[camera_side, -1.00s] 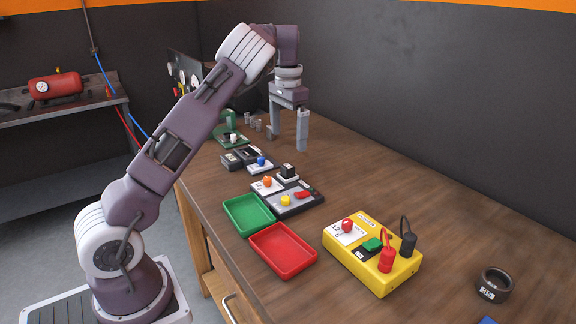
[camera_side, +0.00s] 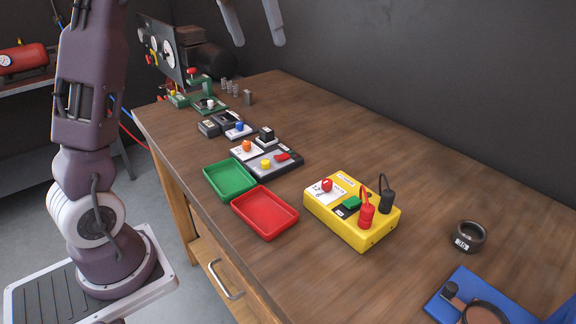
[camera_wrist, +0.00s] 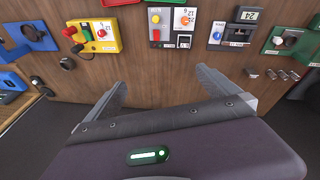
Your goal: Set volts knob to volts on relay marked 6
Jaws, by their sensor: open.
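A dark panel (camera_side: 284,163) in the middle of the bench carries an orange knob (camera_side: 247,145) on a white dial plate, a yellow knob (camera_side: 266,164), a red switch (camera_side: 282,157) and a black block (camera_side: 266,135), possibly a relay. In the wrist view, the orange knob (camera_wrist: 185,20) has numbers beside it that look like 12 and 6. The black block (camera_wrist: 183,41) sits below it; I cannot read a mark on it. My gripper (camera_side: 253,22) is open and empty, high above the bench; its fingers also show in the wrist view (camera_wrist: 163,82).
A yellow power box (camera_side: 350,215) has a red knob and red and black plugs. Green (camera_side: 230,180) and red (camera_side: 264,212) trays lie near the front edge. A blue knob (camera_side: 239,126) stands behind the panel.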

